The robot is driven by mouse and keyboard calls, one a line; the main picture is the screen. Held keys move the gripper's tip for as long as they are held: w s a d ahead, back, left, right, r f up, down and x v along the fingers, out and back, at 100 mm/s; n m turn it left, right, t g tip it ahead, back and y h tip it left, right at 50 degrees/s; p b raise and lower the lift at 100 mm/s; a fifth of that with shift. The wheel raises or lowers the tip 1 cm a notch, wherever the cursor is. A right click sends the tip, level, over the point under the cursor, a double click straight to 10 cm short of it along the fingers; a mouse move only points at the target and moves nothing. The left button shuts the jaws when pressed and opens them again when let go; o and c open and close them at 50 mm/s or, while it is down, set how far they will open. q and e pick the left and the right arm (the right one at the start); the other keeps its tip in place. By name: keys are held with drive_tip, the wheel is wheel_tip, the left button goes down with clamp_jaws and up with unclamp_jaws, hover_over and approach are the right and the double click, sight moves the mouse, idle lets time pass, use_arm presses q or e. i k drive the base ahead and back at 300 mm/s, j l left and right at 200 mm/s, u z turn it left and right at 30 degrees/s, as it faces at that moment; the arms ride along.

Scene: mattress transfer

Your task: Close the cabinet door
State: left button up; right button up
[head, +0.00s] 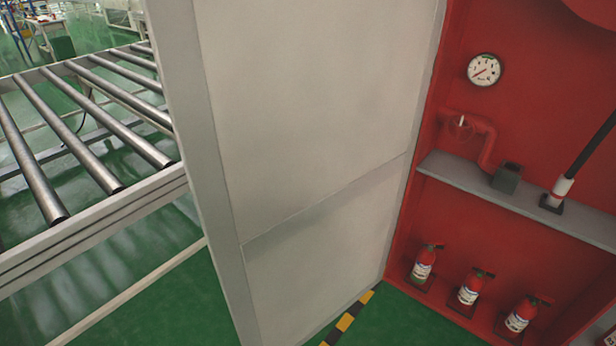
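The cabinet door (305,90) is a large light-grey panel in the middle of the head view. It stands open, swung out from the left side of the red cabinet (550,110), and its near edge is toward me. The cabinet's inside shows on the right, with a grey shelf (470,178) across it. Neither of my grippers shows in the head view, so I cannot see where they are relative to the door.
Several fire extinguishers (468,290) stand low in the cabinet. A gauge (484,69) and red pipe (487,145) are above. A roller conveyor (80,150) stands left of the door. Black-yellow tape (345,322) marks the green floor (385,325).

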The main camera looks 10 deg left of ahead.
sight(295, 124)
drive_tip(key=j+z, duration=0.25)
drive_tip(key=j, duration=0.2)
drive_tip(key=j+z, duration=0.25)
drive_tip(key=j, duration=0.2)
drive_tip(key=k+j+z, duration=0.25)
drive_tip(key=j, duration=0.2)
drive_tip(key=j+z, duration=0.25)
drive_tip(key=j, duration=0.2)
drive_tip(key=k+j+z, duration=0.25)
drive_tip(key=j, duration=0.15)
drive_tip(key=i+j+z, duration=0.15)
drive_tip(key=j, duration=0.3)
drive_tip(key=i+j+z, duration=0.15)
drive_tip(key=j, duration=0.3)
drive_tip(key=j+z, duration=0.15)
drive_tip(key=j, duration=0.3)
drive_tip(key=i+j+z, duration=0.15)
drive_tip(key=j, duration=0.35)
